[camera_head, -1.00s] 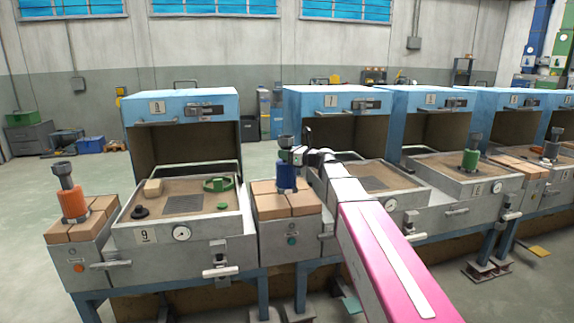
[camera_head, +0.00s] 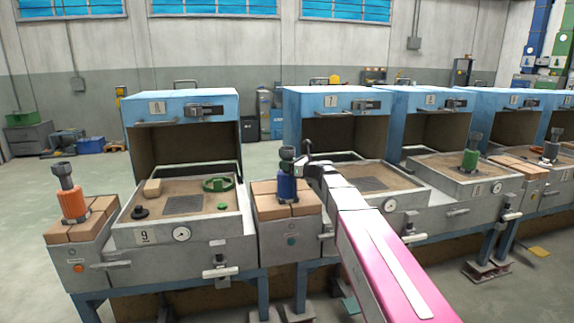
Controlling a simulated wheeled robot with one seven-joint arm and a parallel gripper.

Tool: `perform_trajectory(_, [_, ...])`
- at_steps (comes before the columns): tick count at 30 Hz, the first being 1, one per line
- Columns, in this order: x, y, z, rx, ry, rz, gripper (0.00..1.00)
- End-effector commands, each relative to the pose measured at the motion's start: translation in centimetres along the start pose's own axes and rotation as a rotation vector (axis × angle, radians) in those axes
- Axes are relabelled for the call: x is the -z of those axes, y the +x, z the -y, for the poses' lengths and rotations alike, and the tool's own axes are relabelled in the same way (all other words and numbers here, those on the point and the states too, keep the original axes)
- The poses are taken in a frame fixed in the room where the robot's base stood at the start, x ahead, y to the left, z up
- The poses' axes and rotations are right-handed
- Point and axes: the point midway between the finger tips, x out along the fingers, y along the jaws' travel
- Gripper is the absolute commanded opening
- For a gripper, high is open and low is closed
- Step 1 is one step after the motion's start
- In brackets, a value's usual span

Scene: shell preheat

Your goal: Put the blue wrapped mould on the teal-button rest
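The blue wrapped mould (camera_head: 287,186) has a dark grey cup-shaped top and is upright over the brick-topped rest (camera_head: 290,228) between two ovens. This rest has a teal button (camera_head: 291,241) on its front. My gripper (camera_head: 298,164) is at the mould's neck, below the cup, and appears shut on it; the fingertips are small and partly hidden. The mould's base is at or very near the bricks; I cannot tell whether it touches.
An orange mould (camera_head: 72,203) stands on the left rest with an orange button. The open oven (camera_head: 180,226) to the left holds a green ring (camera_head: 219,184), a brick and small parts. The oven behind my arm is open.

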Motion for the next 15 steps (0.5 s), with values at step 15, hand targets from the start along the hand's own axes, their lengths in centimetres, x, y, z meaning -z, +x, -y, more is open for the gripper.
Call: perform_trajectory(15, [-0.31, -0.68, -0.06, 0.001, -0.001, -0.001, 0.62])
